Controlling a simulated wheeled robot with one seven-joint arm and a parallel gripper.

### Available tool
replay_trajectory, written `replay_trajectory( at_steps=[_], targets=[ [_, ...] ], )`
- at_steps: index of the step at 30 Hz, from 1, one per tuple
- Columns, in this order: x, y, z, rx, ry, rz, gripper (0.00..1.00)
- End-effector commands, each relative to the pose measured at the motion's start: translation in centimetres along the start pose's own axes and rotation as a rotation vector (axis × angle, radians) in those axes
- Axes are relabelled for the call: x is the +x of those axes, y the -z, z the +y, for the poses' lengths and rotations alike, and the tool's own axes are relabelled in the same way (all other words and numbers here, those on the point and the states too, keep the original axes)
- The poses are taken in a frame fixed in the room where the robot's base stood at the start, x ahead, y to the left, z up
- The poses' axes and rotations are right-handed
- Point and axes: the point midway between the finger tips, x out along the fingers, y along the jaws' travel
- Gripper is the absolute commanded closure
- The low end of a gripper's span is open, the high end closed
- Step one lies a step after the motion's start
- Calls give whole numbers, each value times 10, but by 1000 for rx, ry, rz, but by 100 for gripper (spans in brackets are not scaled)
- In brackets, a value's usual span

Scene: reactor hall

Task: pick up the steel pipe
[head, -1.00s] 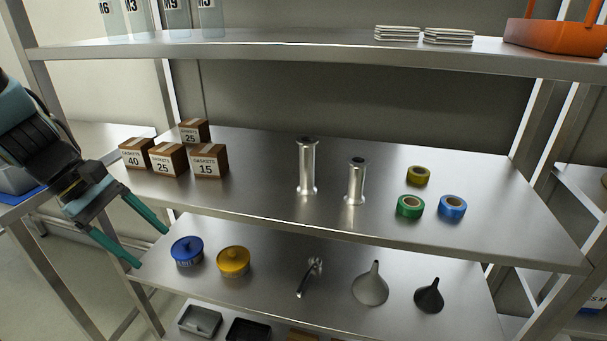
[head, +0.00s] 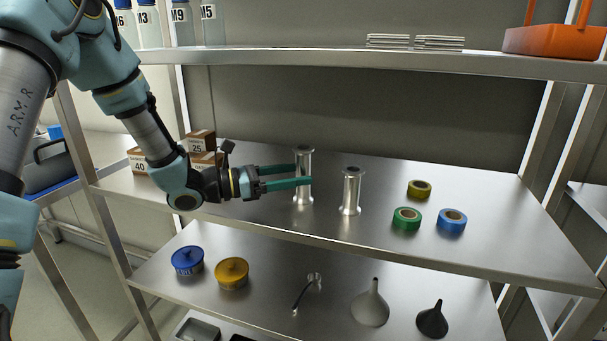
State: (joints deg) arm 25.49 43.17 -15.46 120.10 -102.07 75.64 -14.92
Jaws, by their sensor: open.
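Two upright steel pipes with flanged ends stand on the middle shelf. The taller left pipe (head: 303,193) is at the shelf's centre, and the shorter right pipe (head: 351,192) stands a little to its right. My gripper (head: 304,175) is open and reaches in level from the left at the taller pipe's mid-height. One finger passes in front of this pipe and the other seems to go behind it, so the pipe appears to be between them. Whether either finger touches it cannot be told. The near finger hides part of the pipe's middle.
Gasket boxes (head: 200,140) sit left, partly behind my arm. Green tape (head: 407,219), blue tape (head: 452,222) and yellow tape (head: 419,189) lie right of the pipes. The upper shelf (head: 300,57) runs above. Tins and funnels are on the shelf below.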

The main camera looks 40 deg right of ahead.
Motion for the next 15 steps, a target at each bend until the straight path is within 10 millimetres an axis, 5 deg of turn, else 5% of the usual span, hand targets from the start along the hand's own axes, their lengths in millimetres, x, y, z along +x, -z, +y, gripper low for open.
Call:
replay_trajectory(
  at_steps=[15],
  targets=[
    [54,-4,1,1,0,1,24]
  ],
)
